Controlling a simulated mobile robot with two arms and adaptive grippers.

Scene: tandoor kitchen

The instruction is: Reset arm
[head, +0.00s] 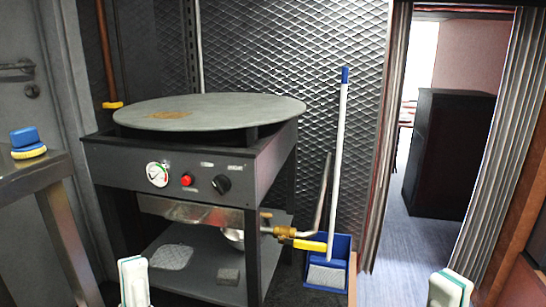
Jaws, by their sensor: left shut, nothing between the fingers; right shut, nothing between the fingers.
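My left gripper (134,282) shows at the bottom edge, left of centre, as a pale fingertip end with green edging. It is shut and holds nothing. My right gripper (450,288) shows at the bottom edge on the right, with the same pale and green tip. It is also shut and empty. Both point upward in the picture and are cut off by the lower edge, so the rest of both arms is hidden. Neither is seen touching anything.
A dark stove (170,160) with a round grey griddle plate (220,107) stands ahead. A blue dustpan (338,262) and a white-handled broom (340,150) are right of it. Blue and yellow sponges (27,142) lie on a table (28,178) at left. A doorway opens at right.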

